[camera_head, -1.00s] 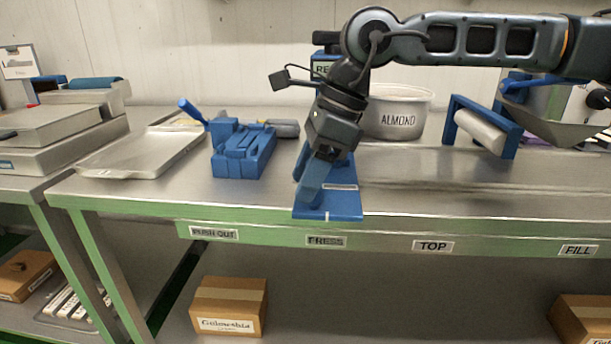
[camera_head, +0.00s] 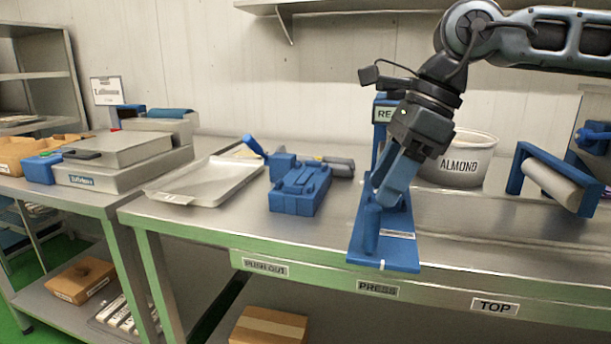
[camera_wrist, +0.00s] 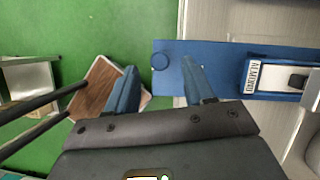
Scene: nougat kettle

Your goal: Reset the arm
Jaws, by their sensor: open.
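My gripper (camera_head: 382,203) hangs from the arm at centre right in the head view, its blue fingers pointing down in front of a blue stand with a flat base plate (camera_head: 400,255). In the wrist view my gripper (camera_wrist: 160,85) has its two blue fingers spread with nothing between them. The blue plate (camera_wrist: 215,55) with a round blue knob lies beyond the right finger there. I cannot tell whether a finger touches the stand.
On the steel bench are a blue fixture (camera_head: 298,190), a metal tray (camera_head: 200,182), an ALMOND pot (camera_head: 458,165) and a roller in a blue frame (camera_head: 550,185). A second table (camera_head: 95,200) stands at left.

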